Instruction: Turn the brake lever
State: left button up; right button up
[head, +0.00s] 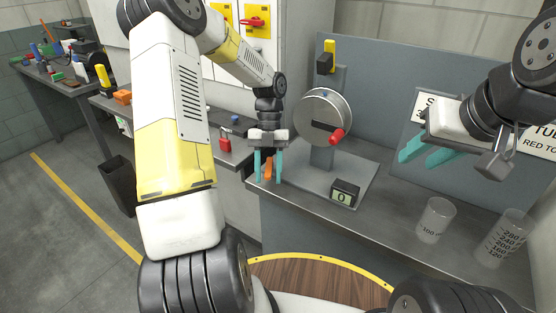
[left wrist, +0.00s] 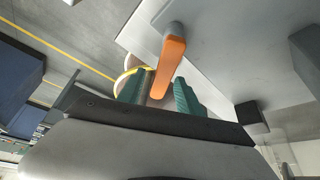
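An orange lever (head: 267,169) is at the bench's front-left corner, beside the pump stand. It also shows in the left wrist view (left wrist: 171,62), hanging from a grey round pivot. My left gripper (head: 268,166) points down and is open. Its two teal fingers stand on either side of the lever's free end, and a gap shows beside the lever in the left wrist view. The grey wheel (head: 323,115) with a red handle (head: 337,136) stands upright behind and to the right. My right gripper (head: 426,152) is open and empty above the right of the bench.
A display reading 0 (head: 344,193) sits on the stand's base plate (head: 312,187). Two clear beakers, one here (head: 436,219) and one further right (head: 505,238), stand on the bench. A red padlock (head: 225,141) is left of my left gripper. A yellow-black switch (head: 327,57) is above the wheel.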

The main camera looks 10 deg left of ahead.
pick_arm(q)
jog(key=shift+w+r, duration=0.1)
jog(key=shift+r, duration=0.1)
jog(key=shift+v, duration=0.8)
jog(key=shift+v, duration=2.95)
